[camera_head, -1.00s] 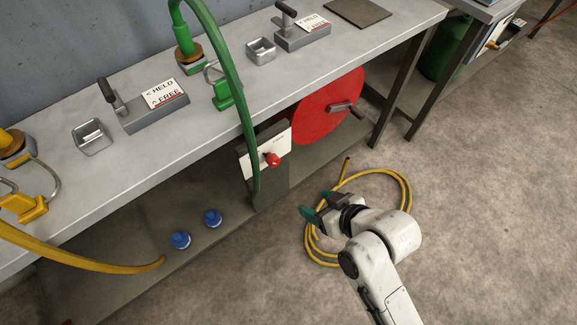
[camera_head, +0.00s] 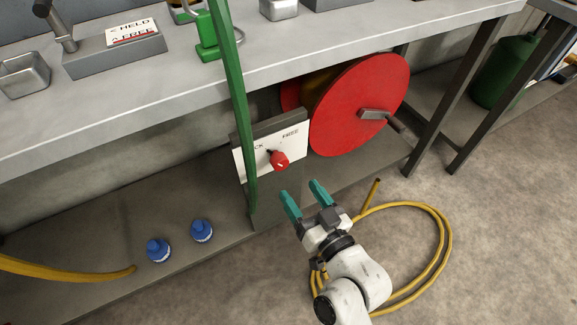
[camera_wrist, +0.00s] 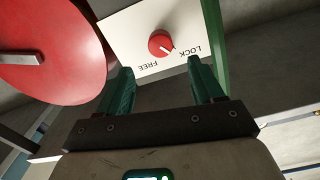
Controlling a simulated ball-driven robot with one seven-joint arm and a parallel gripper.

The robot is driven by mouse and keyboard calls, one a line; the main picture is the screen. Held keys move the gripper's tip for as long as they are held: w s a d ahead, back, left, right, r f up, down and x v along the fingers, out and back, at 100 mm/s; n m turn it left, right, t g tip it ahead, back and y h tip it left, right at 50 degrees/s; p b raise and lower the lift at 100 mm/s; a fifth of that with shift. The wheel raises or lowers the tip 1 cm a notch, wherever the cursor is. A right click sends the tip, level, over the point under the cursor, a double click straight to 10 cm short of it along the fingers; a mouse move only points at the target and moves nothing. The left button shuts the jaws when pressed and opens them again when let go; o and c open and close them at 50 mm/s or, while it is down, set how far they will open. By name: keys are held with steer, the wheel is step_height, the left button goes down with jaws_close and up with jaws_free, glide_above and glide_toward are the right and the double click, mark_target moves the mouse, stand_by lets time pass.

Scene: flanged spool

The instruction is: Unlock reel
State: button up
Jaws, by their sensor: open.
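The red flanged reel (camera_head: 345,105) stands under the bench, its crank handle (camera_head: 375,115) facing out. Left of it a white plate (camera_head: 253,164) carries a red knob (camera_head: 280,161) and the words LOCK and FREE. In the wrist view the knob (camera_wrist: 160,43) has a white mark that points toward LOCK. My gripper (camera_head: 303,195) is open and empty, in front of and below the knob, apart from it. In the wrist view the knob lies beyond the gap between the fingertips (camera_wrist: 160,70). The reel (camera_wrist: 55,50) shows at left there.
Blue bottles (camera_head: 158,250) stand on the lower shelf. A yellow hose (camera_head: 440,250) lies coiled on the floor by my arm. The bench top (camera_head: 250,65) overhangs the knob.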

mark_target(282, 165)
steer(key=b+x, duration=0.2)
steer(key=x, duration=0.8)
steer(key=shift+w+a, duration=0.25)
steer(key=shift+r, duration=0.1)
steer(key=c, duration=1.1)
